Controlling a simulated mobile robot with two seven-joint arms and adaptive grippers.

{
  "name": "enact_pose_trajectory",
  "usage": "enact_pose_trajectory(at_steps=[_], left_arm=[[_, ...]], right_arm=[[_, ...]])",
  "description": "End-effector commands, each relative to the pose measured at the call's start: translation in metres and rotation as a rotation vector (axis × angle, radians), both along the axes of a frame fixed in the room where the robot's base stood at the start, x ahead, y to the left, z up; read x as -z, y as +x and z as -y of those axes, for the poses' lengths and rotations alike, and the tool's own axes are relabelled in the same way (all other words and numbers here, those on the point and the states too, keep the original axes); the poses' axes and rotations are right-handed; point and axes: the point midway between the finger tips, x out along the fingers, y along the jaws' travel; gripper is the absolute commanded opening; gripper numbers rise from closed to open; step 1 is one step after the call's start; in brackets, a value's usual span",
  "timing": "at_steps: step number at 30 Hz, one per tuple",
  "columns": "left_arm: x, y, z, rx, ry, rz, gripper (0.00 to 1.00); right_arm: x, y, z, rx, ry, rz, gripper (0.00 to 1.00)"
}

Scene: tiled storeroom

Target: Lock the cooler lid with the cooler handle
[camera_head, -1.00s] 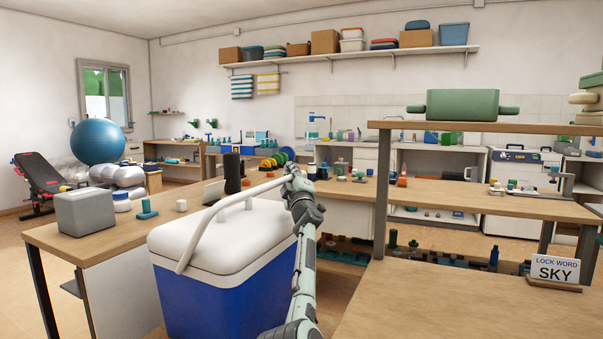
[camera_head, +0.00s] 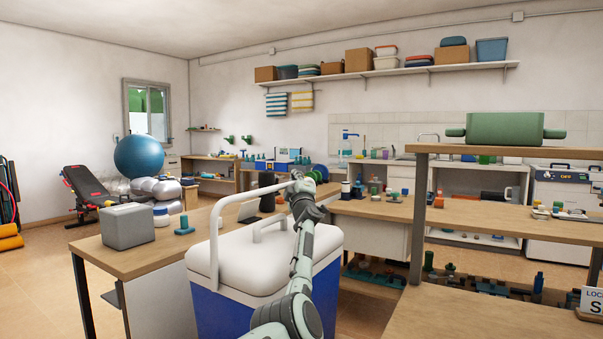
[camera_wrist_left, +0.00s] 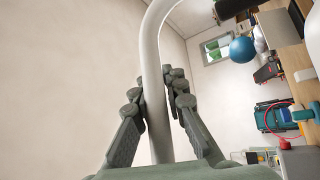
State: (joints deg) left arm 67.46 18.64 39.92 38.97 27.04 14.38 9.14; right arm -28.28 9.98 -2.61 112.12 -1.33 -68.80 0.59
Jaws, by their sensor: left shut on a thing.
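The cooler has a blue body (camera_head: 222,314) and a white lid (camera_head: 232,254), which looks closed. In the left wrist view the fingers (camera_wrist_left: 157,100) close around the white handle bar (camera_wrist_left: 152,60). My left arm covers part of the lid and body. The right gripper does not show.
A wooden table (camera_head: 152,258) with a grey box (camera_head: 127,226) stands left of and behind the cooler.

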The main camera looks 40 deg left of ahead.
Motion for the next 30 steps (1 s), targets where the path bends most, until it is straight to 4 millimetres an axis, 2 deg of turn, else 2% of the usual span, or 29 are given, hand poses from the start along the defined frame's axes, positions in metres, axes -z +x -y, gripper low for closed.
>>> enact_pose_trajectory(at_steps=[1,14,15,21,30], left_arm=[[0.0208,-0.0002,-0.0044,0.000,-0.023,-0.019,0.00],[0.0231,0.0001,-0.0050,0.001,-0.032,-0.017,0.00],[0.0231,0.0002,-0.0049,0.001,-0.032,-0.017,0.12],[0.0228,0.0010,-0.0040,0.003,-0.031,-0.017,0.36],[0.0205,0.0020,-0.0024,0.005,-0.028,-0.018,0.36]], right_arm=[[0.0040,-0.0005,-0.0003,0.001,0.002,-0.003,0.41],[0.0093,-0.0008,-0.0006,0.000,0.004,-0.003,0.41],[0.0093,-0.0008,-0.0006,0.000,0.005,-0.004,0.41],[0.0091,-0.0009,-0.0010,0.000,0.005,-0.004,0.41],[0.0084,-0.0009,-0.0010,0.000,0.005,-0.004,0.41]])
